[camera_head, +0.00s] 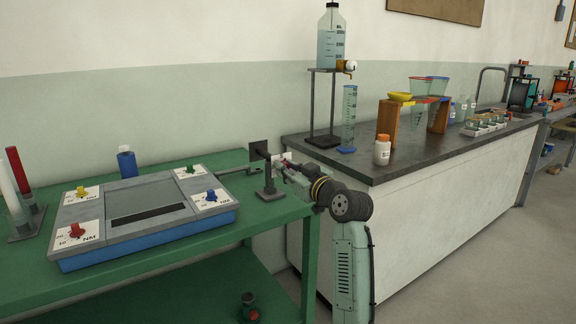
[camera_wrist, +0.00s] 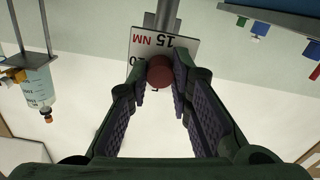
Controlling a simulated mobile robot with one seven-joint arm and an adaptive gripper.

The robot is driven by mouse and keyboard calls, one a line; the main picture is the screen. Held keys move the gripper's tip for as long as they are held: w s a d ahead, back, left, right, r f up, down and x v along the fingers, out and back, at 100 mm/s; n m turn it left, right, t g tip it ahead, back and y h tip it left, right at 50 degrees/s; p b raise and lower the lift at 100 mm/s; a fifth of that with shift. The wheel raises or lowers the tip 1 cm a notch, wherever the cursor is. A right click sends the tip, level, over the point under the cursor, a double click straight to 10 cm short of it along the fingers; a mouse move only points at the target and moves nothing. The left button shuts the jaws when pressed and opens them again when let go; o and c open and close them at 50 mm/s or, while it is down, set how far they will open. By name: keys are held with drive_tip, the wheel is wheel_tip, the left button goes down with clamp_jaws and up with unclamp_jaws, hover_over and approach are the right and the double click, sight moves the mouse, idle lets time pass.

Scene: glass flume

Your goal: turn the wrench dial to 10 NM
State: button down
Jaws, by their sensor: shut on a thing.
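The wrench dial is a dark red round knob (camera_wrist: 160,71) in front of a white plate (camera_wrist: 142,44). The plate reads "15" and "NM" upside down in the wrist view, with a partly hidden "0" at its left edge. My gripper (camera_wrist: 159,85) is shut on the knob, one fingertip on each side. No pointer on the knob can be made out, so its setting cannot be told. In the head view my gripper (camera_head: 282,168) is beside the small dark stand (camera_head: 269,193) at the green bench's right end; the knob is hidden there.
A grey-and-blue panel (camera_head: 147,236) with several coloured knobs lies on the green bench (camera_head: 120,275). A blue bottle (camera_head: 127,163) stands behind it, and red and white rods (camera_head: 22,180) at left. The dark-topped counter (camera_head: 380,171) at right carries glassware and a white bottle (camera_head: 382,151).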

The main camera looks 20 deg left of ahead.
drive_tip(key=m+p, duration=0.6)
drive_tip(key=m, duration=0.4)
drive_tip(key=shift+m, duration=0.6)
drive_tip(key=c, duration=1.4)
unclamp_jaws()
drive_tip(key=shift+c, duration=0.2)
drive_tip(key=v, duration=1.2)
